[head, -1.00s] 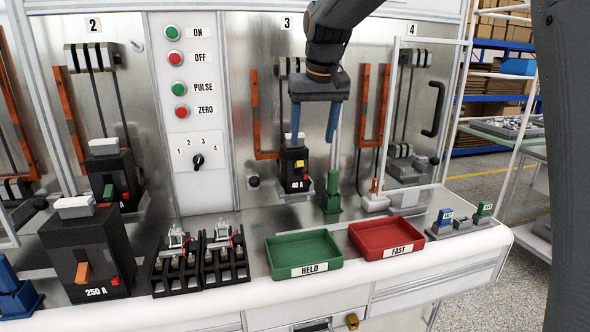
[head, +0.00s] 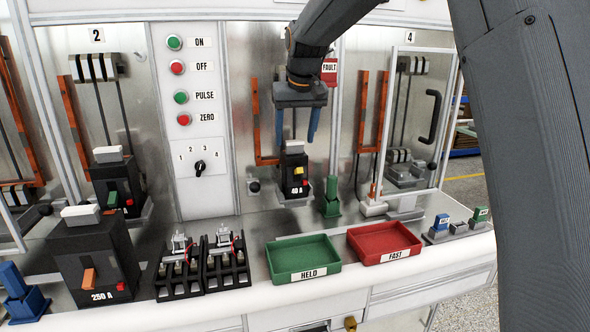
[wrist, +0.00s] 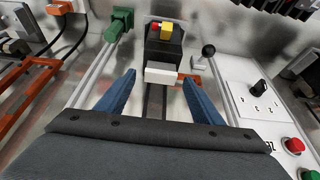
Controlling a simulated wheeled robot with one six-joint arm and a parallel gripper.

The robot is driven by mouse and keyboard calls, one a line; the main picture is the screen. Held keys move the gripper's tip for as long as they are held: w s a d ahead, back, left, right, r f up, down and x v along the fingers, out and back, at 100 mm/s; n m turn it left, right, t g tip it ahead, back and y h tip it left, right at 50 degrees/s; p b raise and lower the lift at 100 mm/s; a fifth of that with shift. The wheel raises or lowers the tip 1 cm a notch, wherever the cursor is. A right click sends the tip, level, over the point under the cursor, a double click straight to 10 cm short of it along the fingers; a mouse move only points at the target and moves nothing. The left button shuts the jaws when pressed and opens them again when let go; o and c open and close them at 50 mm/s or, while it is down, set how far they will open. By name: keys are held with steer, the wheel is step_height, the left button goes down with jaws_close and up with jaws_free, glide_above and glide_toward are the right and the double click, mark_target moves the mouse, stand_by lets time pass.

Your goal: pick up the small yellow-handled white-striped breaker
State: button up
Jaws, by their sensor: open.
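The small 40 A breaker (head: 291,184) stands upright in bay 3. It is black with a yellow handle, a white block on top and a red button. In the wrist view the breaker (wrist: 164,47) lies ahead, its white block nearest me. My gripper (head: 296,142) is open and empty, with blue fingers pointing down above the breaker. In the wrist view my gripper (wrist: 158,77) has one finger on each side of the white block's line, with a gap to each. The fingers do not appear to touch the breaker.
A green clamp-like block (head: 331,197) stands just right of the breaker. Orange bars (head: 264,125) flank the bay. A green HELD tray (head: 303,259) and red FAST tray (head: 384,243) lie in front. The larger 250 A breaker (head: 95,258) stands at left.

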steer(key=shift+f, duration=0.15)
steer(key=shift+c, duration=0.2)
jaws_close()
steer(key=shift+w+r, duration=0.1)
steer(key=shift+r, duration=0.15)
